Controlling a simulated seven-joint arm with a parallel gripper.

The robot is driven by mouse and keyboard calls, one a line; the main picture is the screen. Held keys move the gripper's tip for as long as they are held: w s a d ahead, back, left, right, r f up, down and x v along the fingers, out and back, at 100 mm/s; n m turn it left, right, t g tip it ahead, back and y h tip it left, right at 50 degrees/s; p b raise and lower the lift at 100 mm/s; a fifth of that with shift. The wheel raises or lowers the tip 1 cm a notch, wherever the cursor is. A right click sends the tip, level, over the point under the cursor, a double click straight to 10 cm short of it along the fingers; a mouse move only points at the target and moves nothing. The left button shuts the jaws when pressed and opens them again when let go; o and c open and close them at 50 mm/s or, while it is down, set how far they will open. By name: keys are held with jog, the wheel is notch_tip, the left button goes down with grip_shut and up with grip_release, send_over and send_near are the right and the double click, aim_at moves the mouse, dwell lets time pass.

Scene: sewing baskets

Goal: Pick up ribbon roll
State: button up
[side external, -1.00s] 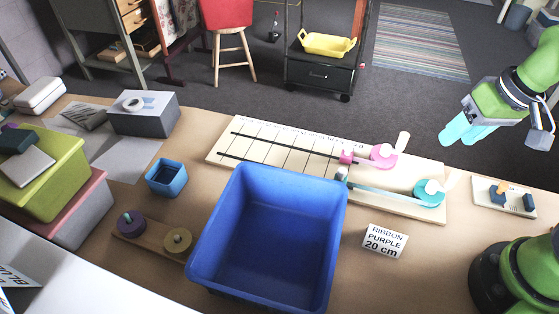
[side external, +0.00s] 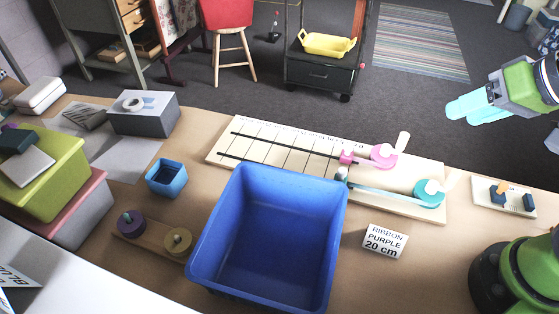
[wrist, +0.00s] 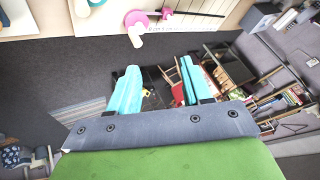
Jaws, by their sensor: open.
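A purple ribbon roll (side external: 131,224) and a tan ribbon roll (side external: 177,241) sit on a wooden strip (side external: 153,238) left of the blue bin. A pink roll (side external: 382,155) and a teal roll (side external: 429,192) sit on the ruled measuring board (side external: 270,150). The pink roll (wrist: 137,18) also shows at the top of the wrist view. My gripper (side external: 456,112) is open and empty, in the air at the upper right, well away from the purple roll. Its two teal fingers stand apart in the wrist view (wrist: 159,66).
A large blue bin (side external: 211,215) stands at the table's middle. A small blue box (side external: 166,179), a grey box (side external: 144,120) and green and pink baskets are at left. A card reading "RIBBON PURPLE 20 cm" (side external: 385,241) stands right of the bin. A small pegged board (side external: 504,198) lies far right.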

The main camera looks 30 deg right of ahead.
jog(key=o, duration=0.5)
jog(key=w+a+n, duration=1.5)
jog(key=a+n, duration=0.2)
jog(key=n, duration=0.8)
jog(key=s+a+f+n+y, duration=0.1)
jog(key=a+f+n, duration=0.3)
jog(key=a+n, duration=0.5)
jog(key=s+a+f+n+y, duration=0.1)
jog(key=a+f+n+y, duration=0.15)
jog(key=a+n, duration=0.65)
jog(key=s+a+f+n+y, duration=0.1)
jog(key=a+f+n, duration=0.4)
jog(key=a, duration=0.7)
jog(key=n, duration=0.1)
send_near(133, 224)
jog(key=shift+w+a+f+g, duration=0.2)
jog(key=shift+w+a+f, duration=0.15)
jog(key=shift+w, duration=0.25)
jog(key=shift+w+a+f+g, duration=0.2)
jog(key=shift+w+f, duration=0.25)
jog(key=shift+w, duration=0.15)
jog(key=shift+x, duration=2.85)
